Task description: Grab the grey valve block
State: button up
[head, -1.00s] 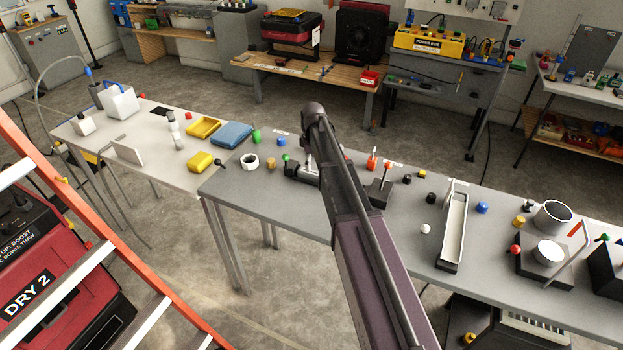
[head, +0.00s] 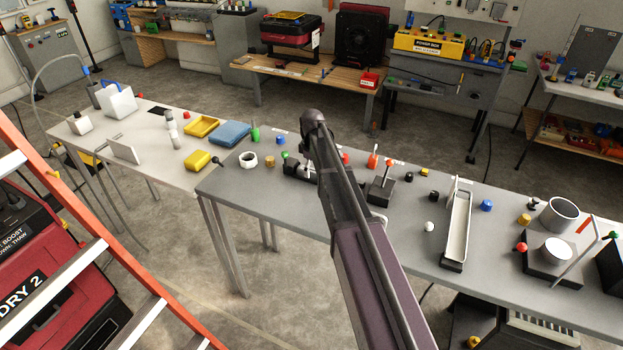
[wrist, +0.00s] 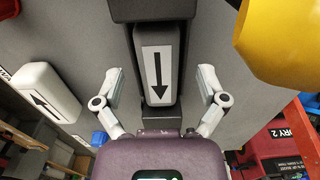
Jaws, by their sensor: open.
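In the wrist view, a dark grey block (wrist: 157,101) bearing a white plate with a black arrow sits in a darker holder on the grey bench; I take it for the grey valve block. My gripper (wrist: 160,90) is open, with one finger on each side of the block. I cannot tell whether either finger touches it. In the head view, my arm hides most of the gripper and block; a dark part (head: 297,169) shows at its left edge.
A pale block (wrist: 46,92) with an arrow stands to the left in the wrist view, and a large yellow object (wrist: 285,40) is close at upper right. On the bench are a black base with a lever (head: 381,190) and a long tray (head: 459,230). A ladder (head: 90,255) stands at left.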

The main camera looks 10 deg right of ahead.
jog(key=shift+f+b, duration=0.4)
jog(key=shift+f, duration=0.25)
jog(key=c, duration=1.3)
